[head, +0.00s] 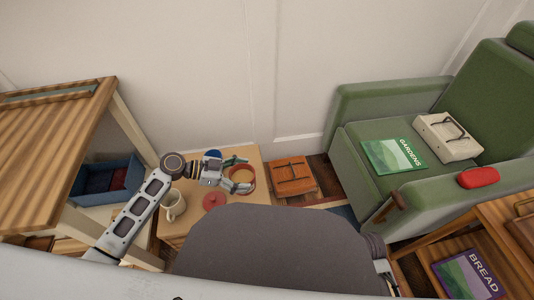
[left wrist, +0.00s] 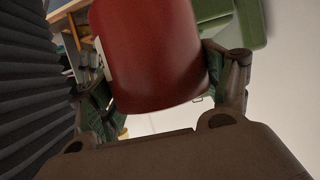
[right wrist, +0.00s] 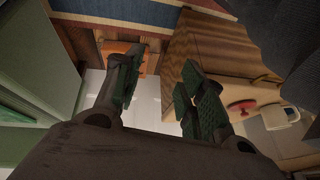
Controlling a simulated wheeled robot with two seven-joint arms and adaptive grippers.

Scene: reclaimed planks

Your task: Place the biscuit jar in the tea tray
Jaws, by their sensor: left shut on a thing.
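The biscuit jar (left wrist: 155,55) is a red cylinder between the two fingers of my left gripper in the left wrist view. In the head view my left gripper (head: 238,176) is shut on it, over the low wooden table (head: 245,155); the jar (head: 249,184) shows there as a red-brown ring with a tan inside. A flat red lid with a knob (head: 214,200) lies on that table. My right gripper (right wrist: 160,82) is open and empty in the right wrist view. I cannot clearly identify the tea tray; a wood-rimmed, teal-floored recess (head: 50,94) shows on the tall left table.
A cream mug (head: 173,204) stands beside the lid. A blue bin (head: 107,178) sits on the left table's shelf. An orange-brown satchel (head: 293,176) lies on the floor. A green armchair (head: 360,170) holds a book (head: 394,156), a pale bag (head: 447,138) and a red case (head: 478,177).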

